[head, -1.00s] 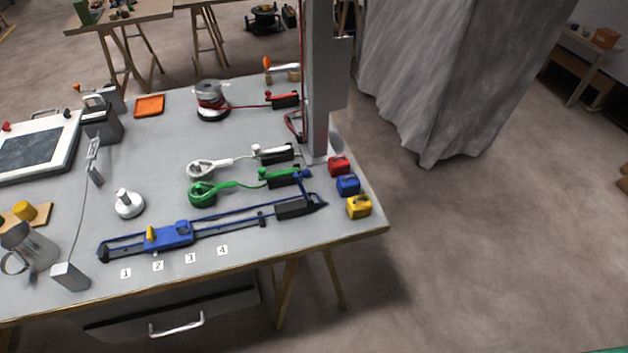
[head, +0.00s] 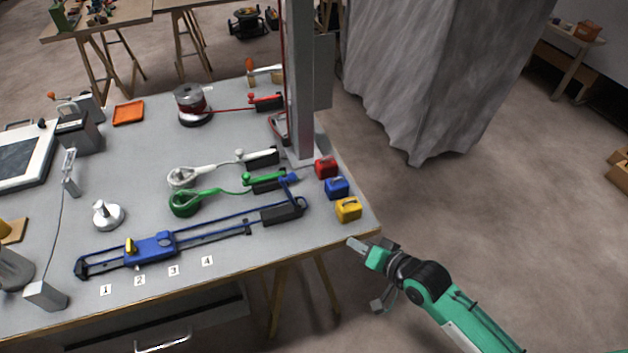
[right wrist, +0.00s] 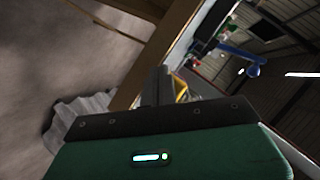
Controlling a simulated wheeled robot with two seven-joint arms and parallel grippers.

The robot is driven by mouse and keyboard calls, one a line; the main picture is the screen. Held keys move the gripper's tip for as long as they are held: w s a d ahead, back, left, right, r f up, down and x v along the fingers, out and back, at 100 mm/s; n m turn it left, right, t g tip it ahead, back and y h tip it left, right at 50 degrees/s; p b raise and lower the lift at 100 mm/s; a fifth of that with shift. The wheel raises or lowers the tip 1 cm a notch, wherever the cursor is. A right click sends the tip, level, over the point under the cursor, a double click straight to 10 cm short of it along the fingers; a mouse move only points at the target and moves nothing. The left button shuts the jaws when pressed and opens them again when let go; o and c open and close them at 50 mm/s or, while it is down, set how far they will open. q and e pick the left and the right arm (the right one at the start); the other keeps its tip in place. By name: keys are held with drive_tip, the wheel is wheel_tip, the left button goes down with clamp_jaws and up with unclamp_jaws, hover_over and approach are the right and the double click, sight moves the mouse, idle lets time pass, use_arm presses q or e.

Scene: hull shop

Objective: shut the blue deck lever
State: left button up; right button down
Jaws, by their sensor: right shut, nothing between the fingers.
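The blue deck lever (head: 291,180) stands up at a tilt from a black clutch body (head: 283,212), at the right end of the blue track, with a blue knob at its tip. In the right wrist view a blue lever (right wrist: 240,57) with a round knob sticks out beyond the table edge line. My right gripper (head: 357,244) is shut and empty, just off the table's front right corner, to the right of and nearer than the lever, touching nothing. My left gripper is not in view.
A grey post (head: 301,90) rises behind. Green (head: 267,182) and white (head: 260,158) clutches sit just behind the blue one.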

drive_tip(key=w+r+m+t+y, duration=0.25)
drive_tip(key=r+m+y, duration=0.25)
drive_tip(key=r, duration=0.8)
use_arm(q)
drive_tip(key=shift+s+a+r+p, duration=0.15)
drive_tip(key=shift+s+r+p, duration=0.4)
drive_tip(key=shift+p, duration=0.35)
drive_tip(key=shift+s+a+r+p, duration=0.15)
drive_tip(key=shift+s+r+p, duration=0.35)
drive_tip(key=shift+p, duration=0.4)
use_arm(e)
drive_tip(key=s+a+x, duration=0.1)
drive_tip(key=s+x, duration=0.1)
drive_tip(key=x, duration=1)
drive_tip(key=shift+w+a+f+g, duration=0.3)
drive_tip(key=shift+a+g, duration=0.15)
drive_tip(key=shift+a, duration=0.2)
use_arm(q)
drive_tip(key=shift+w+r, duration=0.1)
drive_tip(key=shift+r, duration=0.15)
use_arm(e)
drive_tip(key=shift+r, duration=0.1)
